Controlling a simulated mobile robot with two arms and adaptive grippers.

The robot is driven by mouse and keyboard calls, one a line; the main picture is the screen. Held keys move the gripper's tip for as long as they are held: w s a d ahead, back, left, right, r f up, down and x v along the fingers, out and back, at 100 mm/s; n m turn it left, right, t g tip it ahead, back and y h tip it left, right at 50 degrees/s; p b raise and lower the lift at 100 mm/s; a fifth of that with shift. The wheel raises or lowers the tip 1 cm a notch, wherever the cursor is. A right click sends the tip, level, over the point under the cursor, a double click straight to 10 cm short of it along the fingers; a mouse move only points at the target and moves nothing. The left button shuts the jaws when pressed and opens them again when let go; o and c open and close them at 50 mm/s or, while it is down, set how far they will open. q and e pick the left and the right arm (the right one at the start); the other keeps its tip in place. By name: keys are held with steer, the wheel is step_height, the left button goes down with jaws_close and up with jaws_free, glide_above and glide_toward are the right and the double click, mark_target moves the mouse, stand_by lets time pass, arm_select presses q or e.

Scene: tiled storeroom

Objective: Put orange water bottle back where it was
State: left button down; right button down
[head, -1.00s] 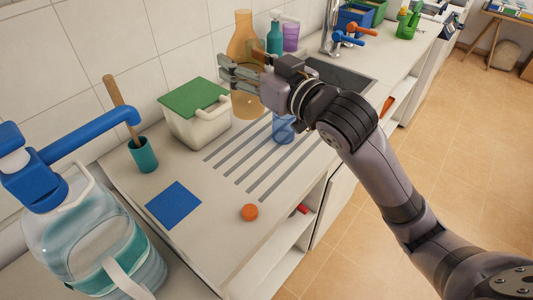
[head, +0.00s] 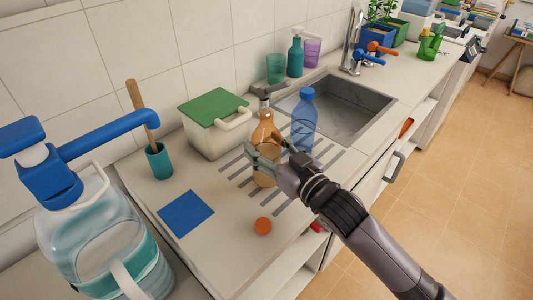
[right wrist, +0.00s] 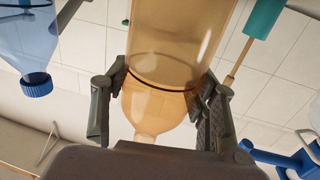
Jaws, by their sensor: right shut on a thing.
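The orange water bottle (head: 265,135) is translucent and upright over the striped draining area (head: 232,172) of the counter. I cannot tell whether its base touches the counter. My right gripper (head: 262,153) is shut around it, with a finger on either side. In the right wrist view, which looks upside down, the bottle (right wrist: 172,45) sits between the fingers (right wrist: 160,92) near its shoulder. A blue bottle (head: 304,120) with a blue cap stands just right of it, close to the gripper. My left gripper is not in view.
A green-lidded box (head: 212,130) stands behind left, and the sink (head: 345,110) lies behind right. A big water jug (head: 105,245) fills the near left.

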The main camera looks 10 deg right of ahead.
steer(key=shift+f, duration=1.05)
steer(key=shift+f, duration=0.1)
steer(key=c, duration=0.6)
jaws_free()
steer(key=shift+f, duration=0.1)
steer(key=shift+s, duration=0.1)
steer(key=shift+r+b+v, duration=0.1)
steer(key=shift+b+v, duration=0.35)
steer(key=shift+v, duration=2.5)
steer(key=shift+r+b+v, duration=0.15)
steer(key=shift+b+v, duration=0.3)
steer(key=shift+v, duration=2.55)
